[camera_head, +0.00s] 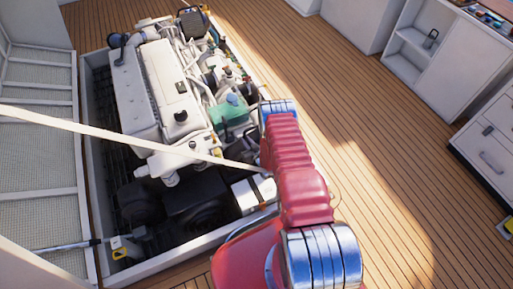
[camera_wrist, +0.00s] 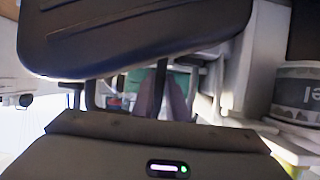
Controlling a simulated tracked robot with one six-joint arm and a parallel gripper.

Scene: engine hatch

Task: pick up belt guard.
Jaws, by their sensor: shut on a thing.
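In the head view my red arm reaches over the right side of the engine (camera_head: 160,85) and hides my gripper. Dark parts show just left of the arm's end; I cannot tell whether the guard is among them.
The engine sits in an open hatch with a pale rim (camera_head: 185,248). A pale strip (camera_head: 120,133) crosses the hatch toward my arm. A green part (camera_head: 230,110) lies close by. Clear wooden deck (camera_head: 400,180) lies right, before white cabinets (camera_head: 435,60).

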